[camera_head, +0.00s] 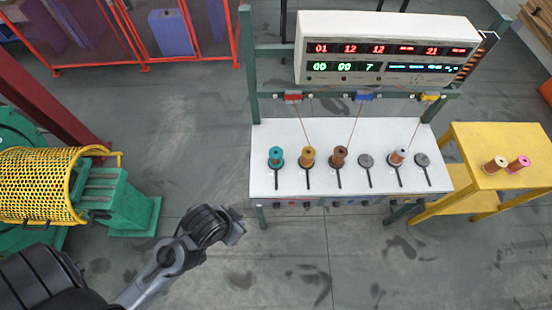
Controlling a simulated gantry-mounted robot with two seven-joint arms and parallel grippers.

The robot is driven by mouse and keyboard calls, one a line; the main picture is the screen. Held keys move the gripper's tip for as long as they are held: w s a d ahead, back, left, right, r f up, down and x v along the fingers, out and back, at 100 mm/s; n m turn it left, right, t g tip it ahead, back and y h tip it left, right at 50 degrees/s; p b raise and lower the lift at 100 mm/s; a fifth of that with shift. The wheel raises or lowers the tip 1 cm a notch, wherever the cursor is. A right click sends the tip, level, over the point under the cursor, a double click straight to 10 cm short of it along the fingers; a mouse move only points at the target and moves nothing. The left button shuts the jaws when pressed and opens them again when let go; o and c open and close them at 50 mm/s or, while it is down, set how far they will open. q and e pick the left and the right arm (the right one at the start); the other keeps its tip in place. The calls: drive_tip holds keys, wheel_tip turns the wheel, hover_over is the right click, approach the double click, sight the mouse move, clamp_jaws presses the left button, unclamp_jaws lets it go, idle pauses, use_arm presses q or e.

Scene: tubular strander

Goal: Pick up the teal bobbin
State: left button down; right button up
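The teal bobbin (275,154) stands upright at the left end of a row on the white table, on a dark round holder. My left arm comes in from the bottom left. Its gripper (237,230) is in front of the table's front left corner, apart from the teal bobbin and lower left of it in the picture. The fingers are small and dark, and I cannot tell whether they are open or shut. I see nothing held in them. My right gripper is not in view.
A display panel (385,50) stands behind. A yellow table (510,178) is right; a green machine with yellow guard (40,182) is left.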

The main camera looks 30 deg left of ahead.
use_arm(q)
drive_tip(key=shift+c, duration=0.6)
unclamp_jaws()
